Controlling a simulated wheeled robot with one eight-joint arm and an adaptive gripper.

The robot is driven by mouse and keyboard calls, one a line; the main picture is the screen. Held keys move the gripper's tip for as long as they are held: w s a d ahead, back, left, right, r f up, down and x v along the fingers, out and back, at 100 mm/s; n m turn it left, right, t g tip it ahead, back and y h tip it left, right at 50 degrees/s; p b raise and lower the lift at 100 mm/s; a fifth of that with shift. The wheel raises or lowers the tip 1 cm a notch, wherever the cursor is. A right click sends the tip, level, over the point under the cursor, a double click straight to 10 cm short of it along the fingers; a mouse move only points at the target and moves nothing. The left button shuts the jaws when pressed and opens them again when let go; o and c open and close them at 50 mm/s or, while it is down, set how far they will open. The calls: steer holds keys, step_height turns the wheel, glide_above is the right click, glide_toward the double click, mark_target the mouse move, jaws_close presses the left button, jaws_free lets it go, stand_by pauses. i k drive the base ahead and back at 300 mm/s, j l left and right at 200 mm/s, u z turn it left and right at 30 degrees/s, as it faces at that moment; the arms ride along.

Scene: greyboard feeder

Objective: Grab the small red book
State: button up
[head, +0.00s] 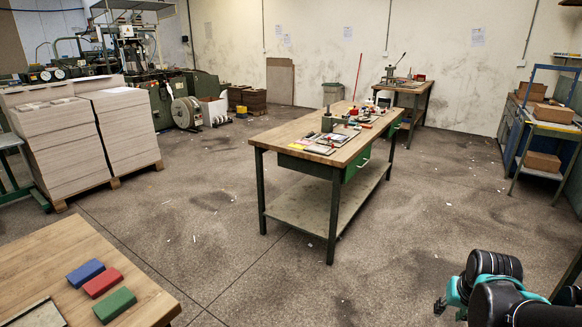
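The small red book (102,282) lies flat on the wooden table at the lower left. It lies between a blue book (86,271) behind it and a green book (114,305) in front of it, with narrow gaps between them. My arm, black and teal, shows at the lower right corner, far from the books. A small dark part at its left end (440,305) may be my gripper. It is too small and too hidden to tell whether it is open or shut.
The wooden table (60,245) also bears a flat framed piece (38,315) near the books. A workbench (285,137) with tools stands mid-room. Stacked greyboard (120,130) stands on a pallet at the left. The floor (215,250) between table and workbench is clear apart from small scraps.

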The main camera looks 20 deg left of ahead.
mark_target(108, 279)
steer(key=i+u, duration=0.85)
steer(key=i+l+u, duration=0.4)
steer(key=i+j, duration=0.1)
steer(key=i, duration=0.05)
